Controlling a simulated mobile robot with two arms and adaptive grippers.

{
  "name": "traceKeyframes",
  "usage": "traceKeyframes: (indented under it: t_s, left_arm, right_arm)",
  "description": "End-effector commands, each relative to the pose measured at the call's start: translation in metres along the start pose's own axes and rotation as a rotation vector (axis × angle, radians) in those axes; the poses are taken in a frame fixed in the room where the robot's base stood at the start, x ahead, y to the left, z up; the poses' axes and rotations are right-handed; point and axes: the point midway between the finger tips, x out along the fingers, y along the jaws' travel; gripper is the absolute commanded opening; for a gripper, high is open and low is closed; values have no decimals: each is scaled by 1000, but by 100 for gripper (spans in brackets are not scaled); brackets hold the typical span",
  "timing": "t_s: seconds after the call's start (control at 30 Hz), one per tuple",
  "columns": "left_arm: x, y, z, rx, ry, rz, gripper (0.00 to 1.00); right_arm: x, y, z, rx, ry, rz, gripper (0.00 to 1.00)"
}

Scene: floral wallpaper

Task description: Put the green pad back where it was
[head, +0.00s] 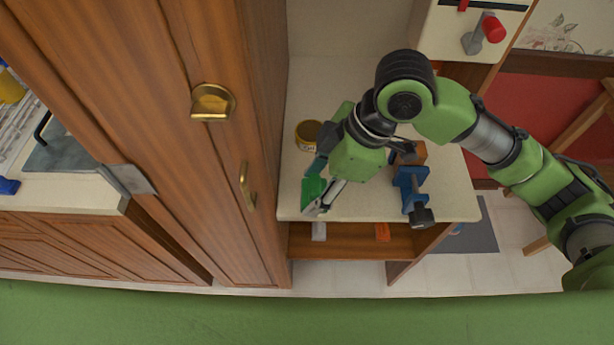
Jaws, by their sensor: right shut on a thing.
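The green pad (314,188) is at the left end of my right gripper (315,203), near the front left edge of the pale countertop (358,204). My right gripper is shut on the pad, and its arm comes in from the right over the counter. The gripper covers part of the pad. I cannot tell whether the pad touches the countertop. My left gripper is not in view.
A yellow tin (308,134) stands behind the pad. A blue clamp (411,188) and a brown block (415,152) are to the right. An open shelf (345,241) lies below the counter. A tall wooden cabinet (150,120) borders it on the left.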

Motion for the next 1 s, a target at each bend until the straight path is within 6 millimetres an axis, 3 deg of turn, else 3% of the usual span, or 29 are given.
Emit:
traceKeyframes:
  t_s: [0.17, 0.4, 0.67, 0.83, 1.0]
  left_arm:
    - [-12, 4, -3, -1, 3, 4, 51]
    - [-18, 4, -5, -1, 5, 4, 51]
    - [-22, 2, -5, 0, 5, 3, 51]
    - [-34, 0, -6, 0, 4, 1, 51]
    - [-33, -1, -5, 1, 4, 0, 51]
  right_arm:
    - [18, 44, 3, 6, 0, -3, 31]
    - [59, 76, 17, 2, -1, -3, 31]
    - [77, 91, 22, 2, 1, -2, 31]
    - [97, 90, 31, 1, 1, -3, 31]
    - [103, 90, 34, -2, 1, 0, 31]
